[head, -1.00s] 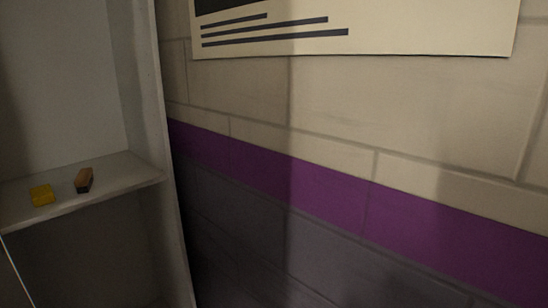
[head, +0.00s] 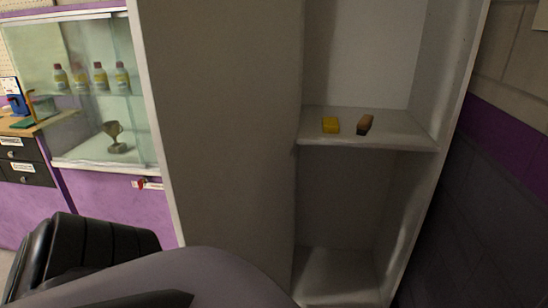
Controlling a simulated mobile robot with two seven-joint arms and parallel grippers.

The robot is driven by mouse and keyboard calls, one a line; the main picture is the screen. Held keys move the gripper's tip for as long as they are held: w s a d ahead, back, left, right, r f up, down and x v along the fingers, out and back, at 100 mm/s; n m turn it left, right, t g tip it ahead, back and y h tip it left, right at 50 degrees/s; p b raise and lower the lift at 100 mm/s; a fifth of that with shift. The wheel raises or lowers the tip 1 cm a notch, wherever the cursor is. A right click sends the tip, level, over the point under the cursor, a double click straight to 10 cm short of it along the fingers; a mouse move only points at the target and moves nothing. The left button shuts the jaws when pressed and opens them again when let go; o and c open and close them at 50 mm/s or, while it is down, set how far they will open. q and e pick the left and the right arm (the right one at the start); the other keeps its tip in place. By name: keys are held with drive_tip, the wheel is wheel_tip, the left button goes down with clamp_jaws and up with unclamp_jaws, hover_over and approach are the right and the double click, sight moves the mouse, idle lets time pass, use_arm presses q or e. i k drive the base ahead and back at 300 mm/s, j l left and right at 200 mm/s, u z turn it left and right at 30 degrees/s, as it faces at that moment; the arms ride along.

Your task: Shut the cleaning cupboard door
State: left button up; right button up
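The cleaning cupboard (head: 463,75) stands open at the centre right of the head view, its inside in plain sight. A tall plain grey panel (head: 225,125), which looks like its door, stands swung out on the left of the opening. A pale edge runs down the panel's left side. The panel's lower part is hidden behind my own dark arm parts in the foreground. Neither of my grippers can be made out, and I see nothing touching the panel.
A wall with a purple band (head: 500,135) is close on the right.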

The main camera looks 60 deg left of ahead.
sight(219, 79)
drive_tip(key=k+j+u, duration=0.2)
drive_tip(key=k, duration=0.4)
drive_tip(key=k+j+u, duration=0.1)
drive_tip(key=j, duration=0.2)
drive_tip(key=k+j+u, duration=0.15)
drive_tip(key=j, duration=0.2)
drive_tip(key=i+j, duration=0.15)
drive_tip(key=j, duration=0.15)
drive_tip(key=i+j+u, duration=0.15)
drive_tip(key=j, duration=0.2)
drive_tip(key=i+j, duration=0.1)
drive_tip(key=j, duration=0.2)
drive_tip(key=j+z, duration=0.1)
drive_tip(key=z, duration=0.35)
drive_tip(key=j+z, duration=0.15)
drive_tip(key=z, duration=0.3)
drive_tip(key=k+j+z, duration=0.15)
drive_tip(key=j+z, duration=0.2)
drive_tip(key=k+j+z, duration=0.15)
drive_tip(key=z, duration=0.2)
drive_tip(key=k+j+z, duration=0.25)
drive_tip(key=k+j, duration=0.25)
drive_tip(key=j, duration=0.2)
